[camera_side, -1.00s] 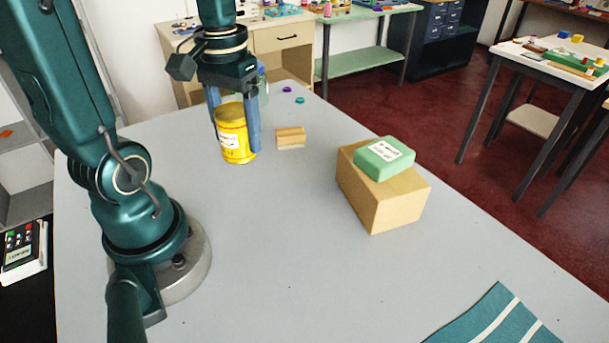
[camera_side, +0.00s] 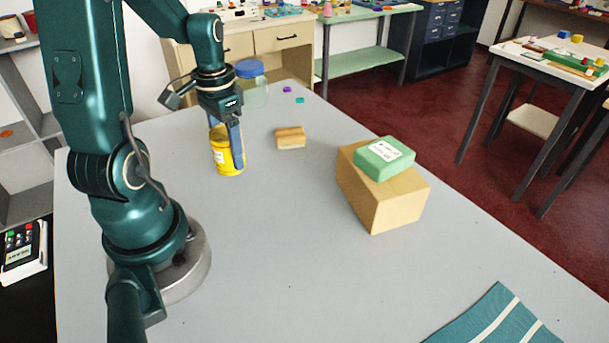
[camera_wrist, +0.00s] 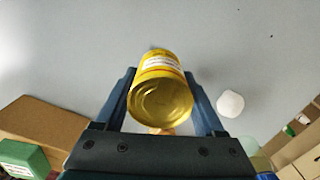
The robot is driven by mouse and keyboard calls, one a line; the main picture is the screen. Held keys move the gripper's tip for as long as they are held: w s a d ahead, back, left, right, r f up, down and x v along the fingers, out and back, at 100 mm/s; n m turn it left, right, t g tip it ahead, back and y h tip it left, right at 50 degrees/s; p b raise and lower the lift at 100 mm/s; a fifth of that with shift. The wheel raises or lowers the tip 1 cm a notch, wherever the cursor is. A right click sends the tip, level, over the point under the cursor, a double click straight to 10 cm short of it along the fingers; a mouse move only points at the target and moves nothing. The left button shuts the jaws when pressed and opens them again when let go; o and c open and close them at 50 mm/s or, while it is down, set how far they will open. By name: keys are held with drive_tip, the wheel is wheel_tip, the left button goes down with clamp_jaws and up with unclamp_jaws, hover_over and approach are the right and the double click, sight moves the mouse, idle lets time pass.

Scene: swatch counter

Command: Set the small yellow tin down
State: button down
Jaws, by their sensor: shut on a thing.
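The small yellow tin (camera_side: 228,158) with a white label is between the fingers of my gripper (camera_side: 227,152) in the side view. My gripper is shut on it. In the wrist view the tin (camera_wrist: 160,92) sits between my two blue fingers (camera_wrist: 160,75), with its round metal end toward the camera and its body leaning. Its lower edge is close to the grey counter (camera_side: 260,230); I cannot tell whether it touches.
A wooden block (camera_side: 290,137) lies right of the tin. A blue-lidded clear jar (camera_side: 252,88) stands behind. A green box (camera_side: 384,158) rests on a cardboard box (camera_side: 383,200) at right. A striped teal cloth (camera_side: 498,318) lies at front right. The middle front counter is clear.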

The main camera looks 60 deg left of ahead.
sight(231, 161)
drive_tip(key=shift+f, duration=1.55)
drive_tip(key=shift+f, duration=0.15)
unclamp_jaws()
wheel_tip(231, 161, up, 12)
drive_tip(key=shift+r, duration=0.1)
drive_tip(key=s+d+r+m+t, duration=0.1)
drive_tip(key=d+t, duration=0.4)
drive_tip(key=d, duration=1.1)
drive_tip(key=shift+s+d+r+m+t, duration=0.3)
drive_tip(key=shift+s+r+m, duration=0.1)
drive_tip(key=shift+r, duration=0.1)
